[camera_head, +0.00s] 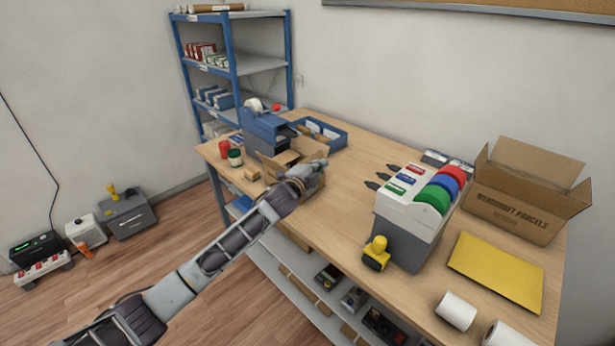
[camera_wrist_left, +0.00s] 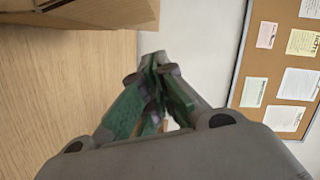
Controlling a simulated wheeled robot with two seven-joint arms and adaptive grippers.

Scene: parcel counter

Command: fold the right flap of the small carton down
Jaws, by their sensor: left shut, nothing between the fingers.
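The small brown carton (camera_head: 308,150) stands on the counter's left part, in front of a blue-grey machine, with raised or spread flaps showing at its top. My left gripper (camera_head: 322,164) is shut and empty. In the head view it overlaps the carton's right side, so the right flap is largely hidden; I cannot tell whether they touch. In the left wrist view, the green-padded fingers of my left gripper (camera_wrist_left: 160,68) come together at the tips with nothing between them. My right gripper is not in view.
A tape dispenser unit (camera_head: 405,215) stands mid-counter. A large open carton (camera_head: 510,208) and a yellow envelope (camera_head: 497,268) lie to the right. A blue tray (camera_head: 340,138) is behind the small carton.

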